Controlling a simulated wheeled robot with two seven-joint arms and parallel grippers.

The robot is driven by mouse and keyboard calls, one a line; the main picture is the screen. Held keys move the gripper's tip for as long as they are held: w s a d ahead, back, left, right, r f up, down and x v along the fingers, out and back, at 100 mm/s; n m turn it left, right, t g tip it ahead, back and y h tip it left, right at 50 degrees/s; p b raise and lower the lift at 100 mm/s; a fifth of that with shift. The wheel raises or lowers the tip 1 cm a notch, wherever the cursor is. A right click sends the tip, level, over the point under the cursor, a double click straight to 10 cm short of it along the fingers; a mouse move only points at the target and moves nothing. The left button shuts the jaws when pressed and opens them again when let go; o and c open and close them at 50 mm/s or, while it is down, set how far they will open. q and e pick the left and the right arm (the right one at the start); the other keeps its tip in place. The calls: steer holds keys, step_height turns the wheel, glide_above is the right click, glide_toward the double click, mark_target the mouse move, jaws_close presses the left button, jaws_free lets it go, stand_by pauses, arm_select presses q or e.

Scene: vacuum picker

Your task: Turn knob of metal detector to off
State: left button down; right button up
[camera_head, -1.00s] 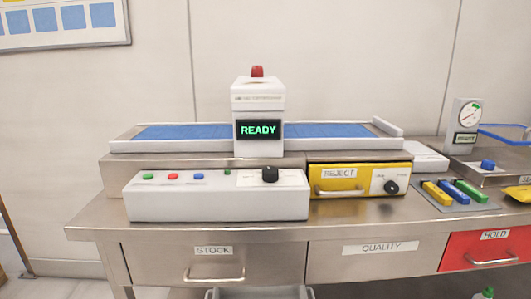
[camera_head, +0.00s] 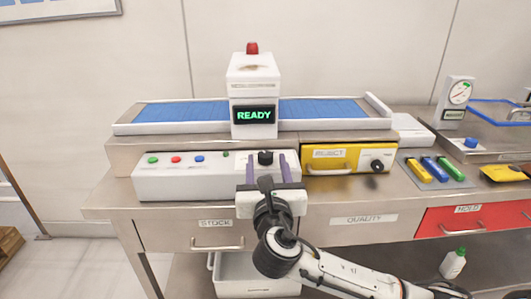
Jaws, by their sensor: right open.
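The metal detector (camera_head: 254,88) stands over the blue conveyor belt (camera_head: 180,112), with a red lamp on top and a green READY display. In front of it is a white control box (camera_head: 160,182) with green, red and blue buttons and a black knob (camera_head: 265,157) at its right part. My right gripper (camera_head: 266,168) reaches in from the lower right. Its two purple fingers are open, one on each side of the knob in the picture. I cannot tell whether they touch it. The knob's lower part and its markings are partly hidden by the gripper. My left gripper is not in view.
A yellow REJECT drawer (camera_head: 328,154) with another black knob (camera_head: 377,166) is just right of the control box. Coloured markers (camera_head: 434,169) lie farther right, near a gauge (camera_head: 457,98). STOCK, QUALITY and red HOLD drawers (camera_head: 470,219) line the table front.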

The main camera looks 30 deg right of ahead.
mark_target(266, 157)
steer(key=shift+x, duration=2.4)
steer(key=c, duration=1)
